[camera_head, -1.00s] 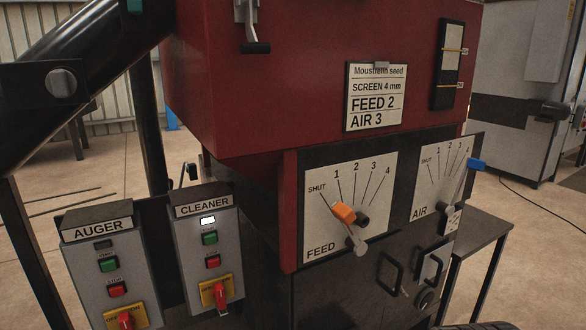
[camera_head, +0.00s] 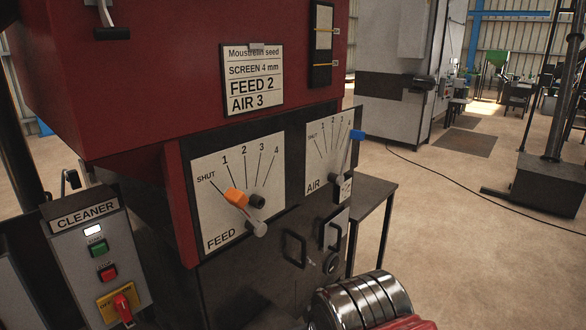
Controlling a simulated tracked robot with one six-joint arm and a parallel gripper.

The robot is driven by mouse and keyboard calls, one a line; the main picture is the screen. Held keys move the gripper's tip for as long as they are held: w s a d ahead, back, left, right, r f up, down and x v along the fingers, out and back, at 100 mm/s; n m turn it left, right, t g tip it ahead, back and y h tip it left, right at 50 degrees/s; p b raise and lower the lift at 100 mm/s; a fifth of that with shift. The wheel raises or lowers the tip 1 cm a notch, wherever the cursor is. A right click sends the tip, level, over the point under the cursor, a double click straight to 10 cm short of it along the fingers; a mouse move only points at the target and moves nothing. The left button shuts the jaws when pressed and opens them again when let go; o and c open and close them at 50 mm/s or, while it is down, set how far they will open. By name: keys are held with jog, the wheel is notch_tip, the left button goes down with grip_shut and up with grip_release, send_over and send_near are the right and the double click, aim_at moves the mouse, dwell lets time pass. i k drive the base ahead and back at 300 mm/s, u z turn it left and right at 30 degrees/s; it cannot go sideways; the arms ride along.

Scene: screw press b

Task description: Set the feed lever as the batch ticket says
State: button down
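The feed lever has an orange handle (camera_head: 236,197) on the white FEED plate (camera_head: 213,215), marked SHUT, 1, 2, 3 and 4. The handle points up and left, on the SHUT-to-1 side; the slanted view leaves its exact mark unclear. A black knob (camera_head: 257,201) and a grey round end (camera_head: 258,229) show beside it. The batch ticket (camera_head: 255,80) is clipped to the red housing and reads Moustrelin seed, SCREEN 4 mm, FEED 2, AIR 3. My gripper's fingers are not in view; a ringed metal part of my arm shows at the bottom edge, apart from the lever.
The AIR plate (camera_head: 318,155) stands right of FEED, its blue-handled lever (camera_head: 357,135) near the 4 side. The CLEANER box (camera_head: 98,250) stands at left. Black pull handles (camera_head: 294,248) stick out below the plates. A dark table (camera_head: 372,192) stands at right, with open floor beyond.

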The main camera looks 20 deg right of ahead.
aim_at(234, 197)
jog(key=k, duration=1.3)
jog(key=u, duration=0.8)
jog(key=i, duration=1)
jog(key=u, duration=0.05)
